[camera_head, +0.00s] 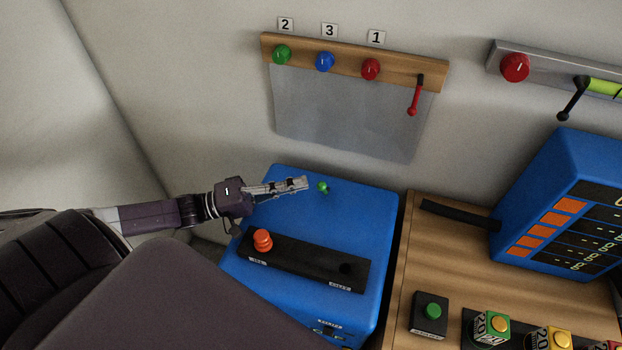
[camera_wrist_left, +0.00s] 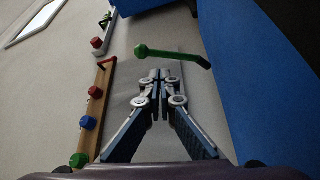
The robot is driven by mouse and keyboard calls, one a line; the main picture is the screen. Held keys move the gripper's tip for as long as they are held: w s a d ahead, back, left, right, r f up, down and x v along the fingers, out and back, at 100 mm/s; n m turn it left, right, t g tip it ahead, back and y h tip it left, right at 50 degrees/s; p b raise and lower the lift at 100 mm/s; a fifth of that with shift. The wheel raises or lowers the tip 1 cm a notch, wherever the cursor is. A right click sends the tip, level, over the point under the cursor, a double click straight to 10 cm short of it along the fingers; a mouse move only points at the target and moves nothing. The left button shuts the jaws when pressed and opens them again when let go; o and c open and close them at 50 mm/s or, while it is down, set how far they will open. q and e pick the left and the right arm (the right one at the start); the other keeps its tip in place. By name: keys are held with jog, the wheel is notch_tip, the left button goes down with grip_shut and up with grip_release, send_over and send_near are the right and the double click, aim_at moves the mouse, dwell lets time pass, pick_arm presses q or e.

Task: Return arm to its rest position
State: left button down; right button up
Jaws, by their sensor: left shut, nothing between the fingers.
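My left gripper (camera_head: 303,184) reaches in from the left in the head view. It is shut and empty, above the top of the blue box (camera_head: 350,218). A small green knob (camera_head: 323,187) shows just right of the fingertips. In the left wrist view the shut fingers (camera_wrist_left: 158,76) point up the picture. A green lever with a round end (camera_wrist_left: 172,53) shows just beyond the tips; I cannot tell whether they touch it. My right gripper is not in view.
The blue box bears a black plate (camera_head: 305,266) with an orange knob (camera_head: 263,240). A wooden table (camera_head: 418,255) stands right, with a blue panel box (camera_head: 548,195) and several buttons. On the wall hangs a wooden rail (camera_head: 345,62) with coloured knobs and a red lever (camera_head: 415,96).

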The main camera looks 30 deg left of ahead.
pick_arm(q)
jog(key=v, duration=0.8)
